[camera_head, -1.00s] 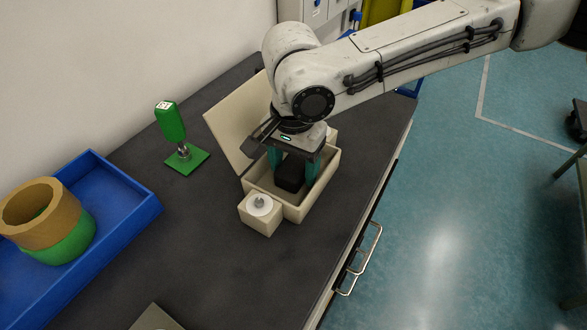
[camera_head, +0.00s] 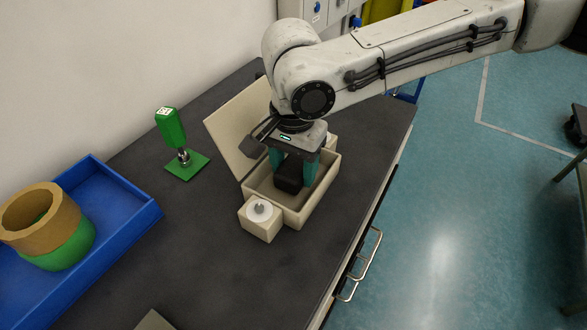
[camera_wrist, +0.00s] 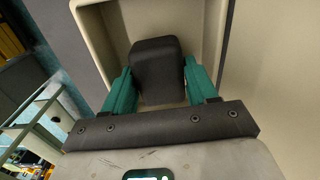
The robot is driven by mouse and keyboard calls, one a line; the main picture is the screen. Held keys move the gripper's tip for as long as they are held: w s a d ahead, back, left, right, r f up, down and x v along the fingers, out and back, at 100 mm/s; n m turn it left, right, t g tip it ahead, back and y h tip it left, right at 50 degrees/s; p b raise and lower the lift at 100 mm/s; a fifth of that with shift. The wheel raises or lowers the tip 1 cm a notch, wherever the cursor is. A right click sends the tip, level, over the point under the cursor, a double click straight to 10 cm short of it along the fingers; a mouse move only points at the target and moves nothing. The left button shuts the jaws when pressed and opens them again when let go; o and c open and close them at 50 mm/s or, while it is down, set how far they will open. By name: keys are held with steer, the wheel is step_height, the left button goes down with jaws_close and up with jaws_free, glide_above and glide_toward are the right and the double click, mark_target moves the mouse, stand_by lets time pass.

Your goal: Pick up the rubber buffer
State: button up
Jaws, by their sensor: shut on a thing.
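The rubber buffer (camera_head: 289,174) is a black block with rounded edges. It is between the teal fingers of my gripper (camera_head: 290,170), inside the open cream box (camera_head: 325,186). In the wrist view the buffer (camera_wrist: 157,70) sits between the two teal fingers of my gripper (camera_wrist: 160,88), which are shut on its sides. The box wall (camera_wrist: 92,45) shows around it there. I cannot tell whether the buffer touches the box floor.
The box lid (camera_head: 232,132) stands open on the left. A small cream block with a white knob (camera_head: 260,222) is at the box's front. A green-handled tool (camera_head: 170,128) stands on the bench left of the box. A blue tray (camera_head: 110,195) holds a tan ring (camera_head: 68,222) and a green ring (camera_head: 75,250).

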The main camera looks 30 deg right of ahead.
steer(key=s+r+b, duration=0.5)
steer(key=s+r, duration=0.6)
steer(key=s, duration=0.3)
steer(key=shift+r, duration=0.4)
steer(key=shift+a, duration=0.1)
